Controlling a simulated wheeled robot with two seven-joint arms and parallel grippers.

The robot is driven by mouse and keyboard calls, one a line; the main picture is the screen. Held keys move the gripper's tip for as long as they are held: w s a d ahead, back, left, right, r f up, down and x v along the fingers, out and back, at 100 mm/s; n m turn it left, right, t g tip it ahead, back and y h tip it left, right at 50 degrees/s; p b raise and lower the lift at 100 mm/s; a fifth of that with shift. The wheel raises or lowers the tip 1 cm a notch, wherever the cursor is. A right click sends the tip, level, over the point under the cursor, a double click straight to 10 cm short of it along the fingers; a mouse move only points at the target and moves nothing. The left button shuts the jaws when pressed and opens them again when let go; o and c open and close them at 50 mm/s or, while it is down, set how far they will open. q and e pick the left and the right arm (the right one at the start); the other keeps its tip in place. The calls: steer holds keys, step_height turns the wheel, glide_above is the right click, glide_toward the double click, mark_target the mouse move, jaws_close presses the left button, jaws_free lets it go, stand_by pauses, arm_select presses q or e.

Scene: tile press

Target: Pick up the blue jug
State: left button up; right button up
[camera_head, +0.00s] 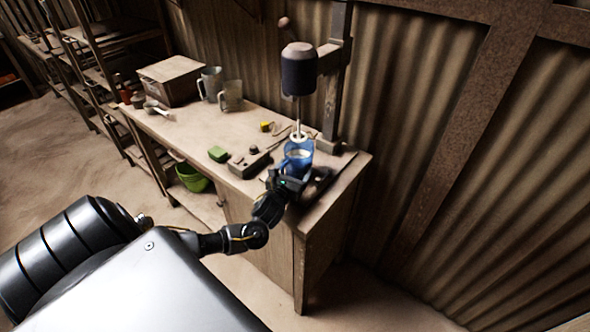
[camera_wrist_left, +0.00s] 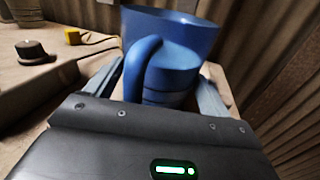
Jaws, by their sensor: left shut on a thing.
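The blue jug (camera_head: 298,153) stands near the right end of the workbench, under the press head (camera_head: 299,70) and its thin vertical rod. In the left wrist view the jug (camera_wrist_left: 180,55) fills the middle, upright, with its handle facing the camera. My left gripper (camera_head: 287,181) reaches it from the front. In the left wrist view its two fingers (camera_wrist_left: 160,85) lie one on each side of the jug's lower body, shut on it. The jug's base is hidden behind the gripper. My right gripper does not show.
The workbench (camera_head: 225,130) also holds a grey block with a knob (camera_head: 250,163), a green block (camera_head: 218,154), a yellow item (camera_head: 266,127), two clear jugs (camera_head: 231,96) and a wooden box (camera_head: 171,80). A green bowl (camera_head: 192,178) sits below. A corrugated wall (camera_head: 400,110) stands close behind.

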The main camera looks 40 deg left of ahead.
arm_select(q)
steer(key=shift+r, duration=1.35)
steer(key=b+v, duration=0.2)
steer(key=v, duration=1.5)
steer(key=shift+s+r, duration=0.35)
steer(key=shift+r, duration=0.15)
steer(key=shift+d, duration=0.2)
